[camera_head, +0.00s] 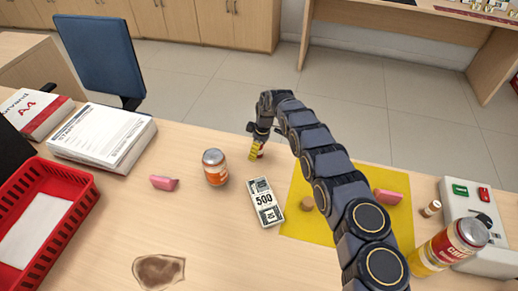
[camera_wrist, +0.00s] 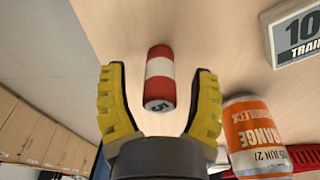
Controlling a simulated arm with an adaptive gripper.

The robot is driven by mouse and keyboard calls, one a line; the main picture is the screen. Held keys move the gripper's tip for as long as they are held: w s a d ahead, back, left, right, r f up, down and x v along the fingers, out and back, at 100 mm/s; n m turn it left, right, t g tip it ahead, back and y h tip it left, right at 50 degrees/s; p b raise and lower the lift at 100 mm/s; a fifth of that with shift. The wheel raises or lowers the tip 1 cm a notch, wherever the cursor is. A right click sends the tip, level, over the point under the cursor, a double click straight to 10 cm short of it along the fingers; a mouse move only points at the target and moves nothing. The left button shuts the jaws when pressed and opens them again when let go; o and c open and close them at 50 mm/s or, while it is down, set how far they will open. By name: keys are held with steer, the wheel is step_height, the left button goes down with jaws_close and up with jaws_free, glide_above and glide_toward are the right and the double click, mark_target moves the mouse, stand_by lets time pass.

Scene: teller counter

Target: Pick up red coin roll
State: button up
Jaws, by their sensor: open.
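The red coin roll (camera_wrist: 160,78) has a white band around its middle and a dark-marked pale end facing my camera. In the wrist view it lies on the wooden counter, between the lines of my two yellow fingers (camera_wrist: 160,72), with a gap on each side. The fingers are open and empty. In the head view my gripper (camera_head: 257,151) points down near the counter's far edge, beyond the orange can (camera_head: 214,168). I cannot make out the roll there; the gripper seems to hide it.
A banknote bundle (camera_head: 265,203) lies near the can. A pink block (camera_head: 163,183) is left of it. A yellow mat (camera_head: 297,222) lies under my arm, with a cork-coloured piece (camera_head: 307,204) on it. A red tray (camera_head: 84,204) stands left. A second can (camera_head: 448,245) stands right.

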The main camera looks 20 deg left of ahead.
jaws_close()
stand_by(0.3)
